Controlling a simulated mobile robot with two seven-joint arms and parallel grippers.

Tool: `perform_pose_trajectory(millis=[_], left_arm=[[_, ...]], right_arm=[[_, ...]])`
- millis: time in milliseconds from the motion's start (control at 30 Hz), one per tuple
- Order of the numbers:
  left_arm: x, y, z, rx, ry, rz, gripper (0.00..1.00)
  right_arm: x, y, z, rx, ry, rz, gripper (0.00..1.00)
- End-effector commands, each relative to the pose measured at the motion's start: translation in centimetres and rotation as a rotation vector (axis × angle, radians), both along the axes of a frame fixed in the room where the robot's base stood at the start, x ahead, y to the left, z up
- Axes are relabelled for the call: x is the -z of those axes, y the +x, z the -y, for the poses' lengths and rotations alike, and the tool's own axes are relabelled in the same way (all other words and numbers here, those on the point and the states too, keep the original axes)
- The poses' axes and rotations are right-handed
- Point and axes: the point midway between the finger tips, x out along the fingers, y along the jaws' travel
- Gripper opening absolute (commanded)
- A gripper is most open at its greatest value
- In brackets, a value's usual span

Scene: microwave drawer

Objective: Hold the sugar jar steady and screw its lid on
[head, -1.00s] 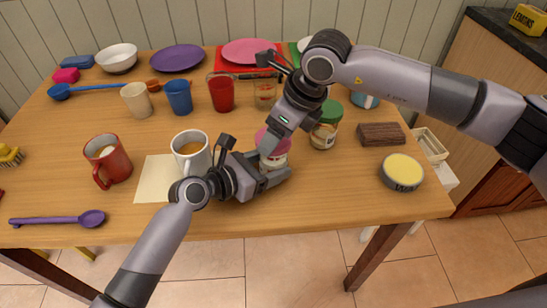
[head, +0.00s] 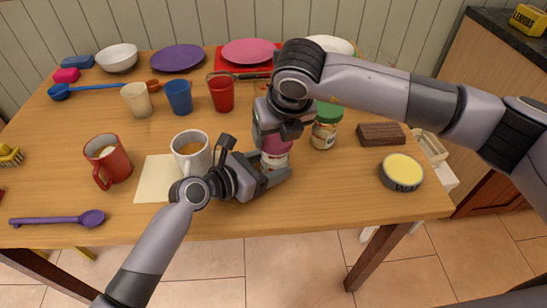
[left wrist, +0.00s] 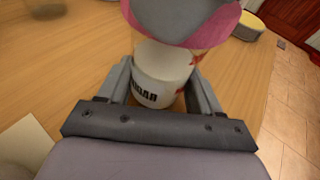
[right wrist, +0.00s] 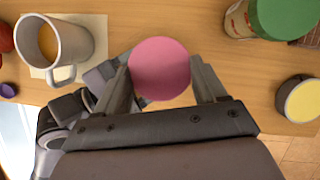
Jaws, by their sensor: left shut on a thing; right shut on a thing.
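The sugar jar (head: 273,161) stands at the table's front, mostly hidden in the head view. My left gripper (head: 275,174) is shut around its lower body from the side. In the left wrist view the white jar (left wrist: 163,78) with dark lettering sits upright between the fingers. The pink lid (head: 274,145) is at the jar's top; whether it is seated or threaded cannot be told. My right gripper (head: 282,128) is shut on the lid from above. In the right wrist view the round lid (right wrist: 160,68) lies between the fingertips.
A green-lidded jar (head: 325,128) stands close right of my right gripper. A white mug (head: 191,152) on a paper sheet (head: 151,180) is close left. A yellow-topped tin (head: 401,172) and brown block (head: 381,134) lie right. Cups and plates stand behind.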

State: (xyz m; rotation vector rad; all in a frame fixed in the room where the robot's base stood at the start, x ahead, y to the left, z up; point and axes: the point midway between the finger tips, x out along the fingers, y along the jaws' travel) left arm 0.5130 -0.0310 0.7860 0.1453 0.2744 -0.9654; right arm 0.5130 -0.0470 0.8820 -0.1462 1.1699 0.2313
Motion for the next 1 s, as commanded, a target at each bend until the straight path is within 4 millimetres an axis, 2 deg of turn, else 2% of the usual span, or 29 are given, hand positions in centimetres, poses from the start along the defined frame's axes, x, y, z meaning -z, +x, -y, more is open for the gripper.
perform_pose_trajectory(millis=[33, 167, 400, 667, 900, 1000], left_arm=[[0.14, 0.01, -0.18, -0.002, 0.004, -0.001, 0.1], [0.17, 0.03, -0.22, -0.003, 0.004, -0.002, 0.09], [0.2, 0.07, -0.32, -0.004, 0.004, -0.003, 0.09], [0.26, 0.14, -0.43, -0.008, 0.003, -0.005, 0.09], [0.31, 0.2, -0.57, -0.012, 0.002, -0.007, 0.09], [0.34, 0.22, -0.59, -0.012, 0.002, -0.008, 0.09]], right_arm=[[0.08, 0.43, 0.68, 0.027, -0.015, 0.007, 0.34], [0.09, 0.39, 0.64, 0.097, -0.015, 0.005, 0.34], [0.07, 0.39, 0.62, 0.356, -0.014, 0.007, 0.34], [0.07, 0.41, 0.68, 0.491, -0.016, 0.007, 0.34], [0.08, 0.41, 0.7, 0.764, -0.016, 0.008, 0.34], [0.08, 0.38, 0.72, 0.819, -0.016, 0.009, 0.34]])
